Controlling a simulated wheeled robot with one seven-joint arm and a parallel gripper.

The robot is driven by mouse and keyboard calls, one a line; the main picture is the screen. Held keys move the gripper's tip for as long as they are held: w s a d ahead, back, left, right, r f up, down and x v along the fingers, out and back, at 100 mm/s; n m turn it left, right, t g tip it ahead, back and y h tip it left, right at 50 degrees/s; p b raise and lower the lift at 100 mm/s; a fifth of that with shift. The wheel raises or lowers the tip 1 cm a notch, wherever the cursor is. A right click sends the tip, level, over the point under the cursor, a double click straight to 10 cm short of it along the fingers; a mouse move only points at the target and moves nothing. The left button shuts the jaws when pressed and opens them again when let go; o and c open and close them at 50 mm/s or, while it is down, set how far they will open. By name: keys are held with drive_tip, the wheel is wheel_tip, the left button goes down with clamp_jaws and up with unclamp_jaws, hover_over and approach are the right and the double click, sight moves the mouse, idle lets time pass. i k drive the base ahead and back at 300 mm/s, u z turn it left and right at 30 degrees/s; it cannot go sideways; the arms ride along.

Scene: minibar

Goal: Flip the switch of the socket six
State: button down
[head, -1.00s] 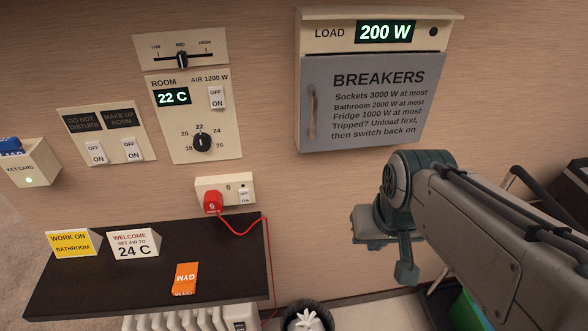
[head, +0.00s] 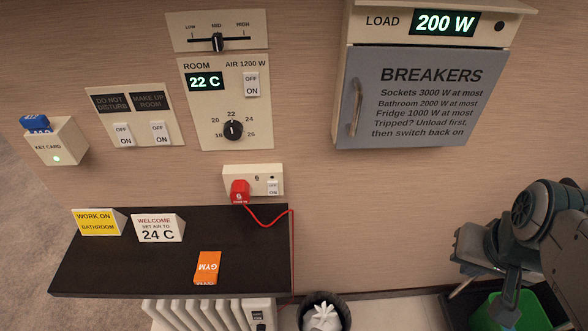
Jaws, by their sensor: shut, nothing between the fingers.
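Socket six (head: 254,172) is a cream wall box marked 6, just above the dark shelf. Its small white switch (head: 273,188) is at the right end, with OFF printed above ON; I cannot tell which way it is tilted. A red plug (head: 240,192) with a red cord sits at the left of the socket. My gripper (head: 500,290) is at the lower right, well to the right of the socket and apart from it. It is shut and empty, and partly hidden by my arm.
The dark shelf (head: 110,270) below holds a yellow sign (head: 97,222), a welcome card (head: 158,228) and an orange GYM card (head: 207,267). A heater (head: 210,313) and a bin (head: 325,318) stand below. The breaker box (head: 420,100) is upper right. Bare wall lies between socket and gripper.

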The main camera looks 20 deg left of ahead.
sight(273, 186)
drive_tip(key=k, duration=0.5)
drive_tip(key=u, duration=1.25)
drive_tip(key=i, duration=0.5)
